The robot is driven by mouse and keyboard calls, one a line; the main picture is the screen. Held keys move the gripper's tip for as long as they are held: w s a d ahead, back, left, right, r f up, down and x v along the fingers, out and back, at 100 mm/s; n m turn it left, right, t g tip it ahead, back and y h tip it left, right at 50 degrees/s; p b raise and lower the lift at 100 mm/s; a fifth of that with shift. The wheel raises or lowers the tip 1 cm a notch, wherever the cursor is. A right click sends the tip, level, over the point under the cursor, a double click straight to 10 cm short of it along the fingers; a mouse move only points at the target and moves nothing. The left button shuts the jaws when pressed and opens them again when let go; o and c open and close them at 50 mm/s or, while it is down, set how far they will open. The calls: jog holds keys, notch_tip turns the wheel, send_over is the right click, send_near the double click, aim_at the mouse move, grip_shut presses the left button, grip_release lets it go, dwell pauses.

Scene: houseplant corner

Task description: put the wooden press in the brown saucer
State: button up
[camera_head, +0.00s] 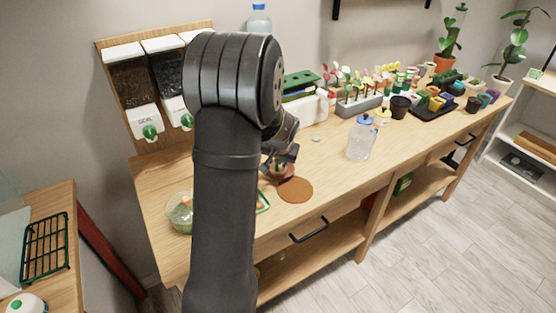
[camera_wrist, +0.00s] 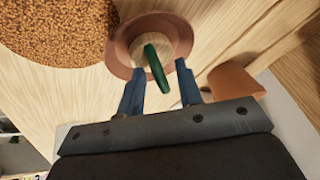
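The wooden press (camera_wrist: 157,70) shows in the wrist view as a pale round wooden base with a green handle rising toward the camera. It lies within the rim of a round reddish-brown saucer (camera_wrist: 120,43). My gripper (camera_wrist: 160,68) is open, with one blue finger on each side of the green handle. A gap shows between each finger and the handle. In the head view my gripper (camera_head: 279,155) is low over the saucer (camera_head: 279,171); my arm and gripper hide most of the press there.
A brown speckled round mat (camera_head: 295,189) lies beside the saucer. A terracotta-coloured object (camera_wrist: 236,84) is at right in the wrist view. A clear bowl (camera_head: 180,213) stands left of my arm. A glass jar (camera_head: 360,140) stands to the right, with bare tabletop between.

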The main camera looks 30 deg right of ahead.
jog(key=shift+r, duration=0.1)
jog(key=v, duration=1.2)
jog(key=x, duration=1.2)
jog(key=shift+f, duration=0.3)
notch_tip(320, 180, up, 3)
jog(key=shift+f, duration=0.15)
jog(key=shift+r, duration=0.45)
